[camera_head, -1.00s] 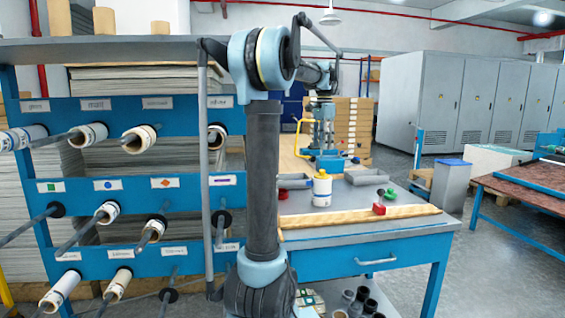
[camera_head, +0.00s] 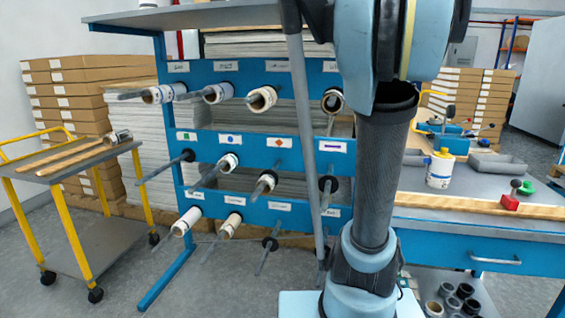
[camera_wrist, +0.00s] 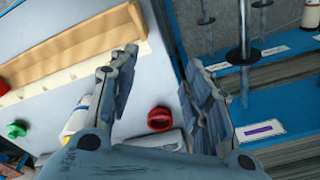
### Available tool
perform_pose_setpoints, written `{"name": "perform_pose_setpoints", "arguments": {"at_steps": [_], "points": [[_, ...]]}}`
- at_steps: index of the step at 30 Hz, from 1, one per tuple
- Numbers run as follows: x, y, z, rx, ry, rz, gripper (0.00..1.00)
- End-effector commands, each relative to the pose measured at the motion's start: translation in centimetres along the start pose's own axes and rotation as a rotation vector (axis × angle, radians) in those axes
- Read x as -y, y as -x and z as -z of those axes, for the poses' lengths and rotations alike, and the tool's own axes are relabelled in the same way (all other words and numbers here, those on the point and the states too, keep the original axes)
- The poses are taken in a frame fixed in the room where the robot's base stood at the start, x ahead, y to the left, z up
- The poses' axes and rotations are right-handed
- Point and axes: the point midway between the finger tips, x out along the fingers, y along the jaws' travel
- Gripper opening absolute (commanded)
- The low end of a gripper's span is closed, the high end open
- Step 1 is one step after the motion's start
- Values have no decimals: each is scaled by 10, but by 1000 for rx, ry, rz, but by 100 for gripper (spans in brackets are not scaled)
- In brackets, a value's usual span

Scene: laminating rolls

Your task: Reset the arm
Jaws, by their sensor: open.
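My gripper (camera_wrist: 165,95) shows in the wrist view with its two fingers spread apart and nothing between them. Behind the fingers is the workbench top (camera_wrist: 80,97), with a red ring-shaped part (camera_wrist: 160,119) seen just past the left finger. The blue rack (camera_wrist: 275,90) with its rods lies to the right of the fingers. In the head view my arm stands upright in front of the rack (camera_head: 240,65) and the workbench; my gripper is out of that view.
Laminating rolls (camera_head: 262,99) sit on several rack rods that stick out toward me. A yellow-framed cart (camera_head: 72,168) stands at the left. The workbench (camera_head: 480,226) at the right holds a white bottle (camera_head: 440,168) and a wooden strip. Open floor lies between cart and rack.

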Motion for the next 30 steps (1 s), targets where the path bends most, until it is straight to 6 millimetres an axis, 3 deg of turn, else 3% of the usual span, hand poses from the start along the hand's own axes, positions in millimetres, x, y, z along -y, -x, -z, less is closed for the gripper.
{"name": "perform_pose_setpoints", "arguments": {"at_steps": [1, 6, 18, 24, 30], "points": [[3, -10, -20, -4, 53, 5, 45], [7, -43, -75, -22, 226, 21, 45], [-8, -137, -190, -66, 627, 59, 45], [-19, -177, -224, -84, 773, 73, 45], [-23, -191, -235, -91, 825, 78, 45]]}}
